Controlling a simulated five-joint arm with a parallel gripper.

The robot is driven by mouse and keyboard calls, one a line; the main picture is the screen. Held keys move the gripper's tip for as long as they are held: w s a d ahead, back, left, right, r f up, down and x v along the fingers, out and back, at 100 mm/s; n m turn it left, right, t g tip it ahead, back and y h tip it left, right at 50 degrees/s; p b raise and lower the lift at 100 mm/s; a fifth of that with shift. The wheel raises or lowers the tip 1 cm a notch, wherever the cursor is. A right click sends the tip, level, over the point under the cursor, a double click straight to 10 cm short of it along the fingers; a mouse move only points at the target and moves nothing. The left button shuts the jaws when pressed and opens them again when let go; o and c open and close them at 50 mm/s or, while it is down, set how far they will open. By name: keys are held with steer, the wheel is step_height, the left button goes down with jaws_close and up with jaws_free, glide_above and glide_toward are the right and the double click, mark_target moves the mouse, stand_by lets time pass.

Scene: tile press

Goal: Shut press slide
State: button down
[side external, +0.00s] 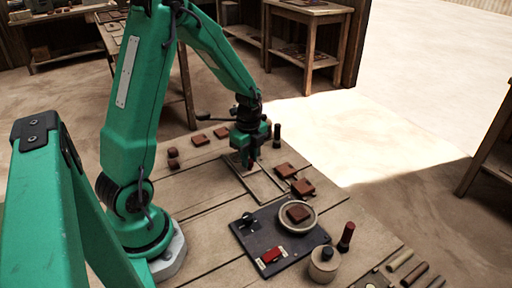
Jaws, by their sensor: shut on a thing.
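My green gripper (249,166) points down at the far end of a pale, narrow, railed frame on the table, which looks like the press slide (266,188). The fingers are shut on a small dark part there, apparently the slide's handle. The fingers mostly hide that part, and how far the slide stands open cannot be told. A dark plate (260,233) with a round pale dish (298,216), a brown tile (298,213) in it and a red block (271,255) lies nearer the camera.
Brown tiles (285,170) and (302,187) lie right of the frame. A dark upright peg (277,135) stands behind it. More tiles (200,140) lie at the back left.

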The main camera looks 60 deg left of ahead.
steer(key=shift+a, duration=0.2)
steer(key=c, duration=1.2)
jaws_free()
steer(key=shift+d+r, duration=0.1)
steer(key=shift+r, duration=3.85)
steer(key=s+d+r+n+t, duration=0.5)
steer(key=s+d+r+n, duration=0.7)
steer(key=n, duration=0.3)
steer(key=shift+s+d+r+t, duration=0.3)
steer(key=shift+d+r, duration=0.35)
steer(key=shift+d, duration=0.05)
